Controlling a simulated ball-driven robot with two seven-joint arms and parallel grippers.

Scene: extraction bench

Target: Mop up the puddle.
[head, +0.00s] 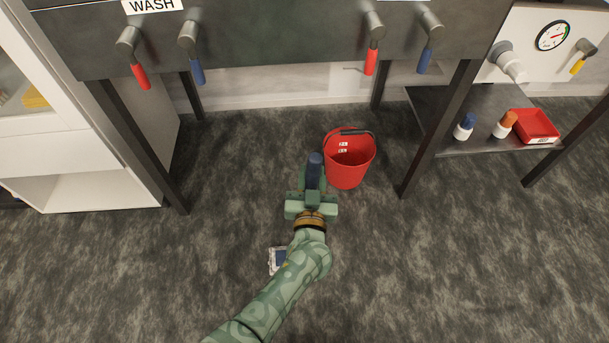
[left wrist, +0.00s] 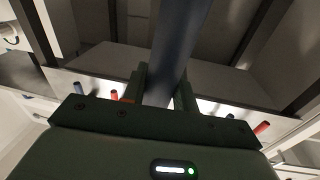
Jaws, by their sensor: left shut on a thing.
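My left gripper (head: 312,197) is shut on a dark blue handle (head: 315,165) in the middle of the head view. In the left wrist view the blue-grey handle (left wrist: 180,40) stands between the two fingers (left wrist: 162,92). A small flat thing with a frayed white edge and a dark blue middle (head: 279,259), which looks like a mop head, shows on the floor, partly hidden by my left arm. Any link between it and the handle is hidden. I cannot make out a puddle on the mottled grey floor (head: 440,270). My right gripper is not in view.
A red bucket (head: 347,172) stands on the floor just right of my left gripper. A dark bench with red and blue tap levers is behind, its legs (head: 432,145) near the bucket. A low shelf (head: 457,148) at right holds two bottles and a red tray (head: 535,126). Front floor looks clear.

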